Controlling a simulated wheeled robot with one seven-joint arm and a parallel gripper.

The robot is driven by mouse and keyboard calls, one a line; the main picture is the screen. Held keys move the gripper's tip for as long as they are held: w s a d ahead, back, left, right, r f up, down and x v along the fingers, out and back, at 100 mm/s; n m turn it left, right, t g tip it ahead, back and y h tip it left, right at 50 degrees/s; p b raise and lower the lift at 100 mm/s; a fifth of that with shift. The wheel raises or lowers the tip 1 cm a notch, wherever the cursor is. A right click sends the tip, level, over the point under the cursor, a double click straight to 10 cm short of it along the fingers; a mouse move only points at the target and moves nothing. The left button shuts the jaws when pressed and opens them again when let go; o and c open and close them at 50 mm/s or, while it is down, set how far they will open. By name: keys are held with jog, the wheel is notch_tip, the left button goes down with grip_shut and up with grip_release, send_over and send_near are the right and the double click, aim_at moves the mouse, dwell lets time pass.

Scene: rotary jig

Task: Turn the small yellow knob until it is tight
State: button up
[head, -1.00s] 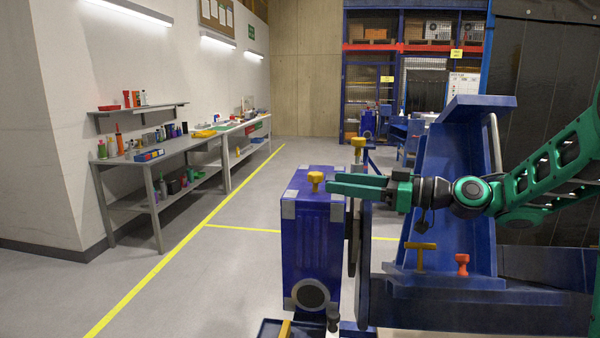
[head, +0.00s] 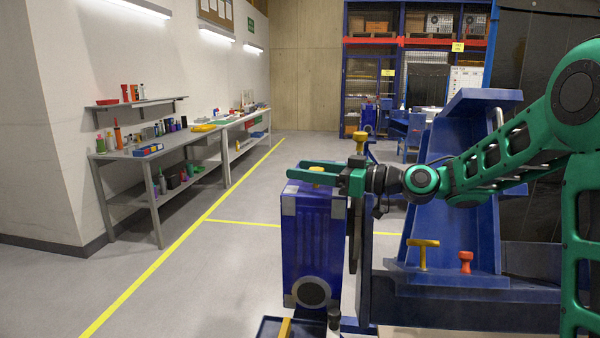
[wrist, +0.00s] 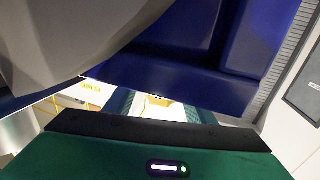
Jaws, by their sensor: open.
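The small yellow knob (head: 318,170) stands on top of the blue gearbox-like housing (head: 313,240) in the head view; its lower part is hidden by a finger. My green gripper (head: 291,171) is level with the top of the housing, its fingers pointing left. The fingers are apart, one on the near side of the knob and one on the far side. Whether either finger touches the knob I cannot tell. In the wrist view a pale yellow patch (wrist: 157,100) shows between the teal fingers; I cannot tell whether it is the knob.
Another yellow knob (head: 360,141) stands on a post just behind my wrist. A yellow T-handle (head: 422,252) and a red knob (head: 465,261) sit on the blue jig frame (head: 450,281) at the right. Open floor lies left of the housing.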

jog(key=shift+w+a, duration=0.3)
jog(key=shift+a, duration=0.35)
jog(key=shift+c, duration=0.5)
jog(key=c, duration=1)
jog(key=shift+o, duration=0.4)
jog(key=shift+t, duration=0.3)
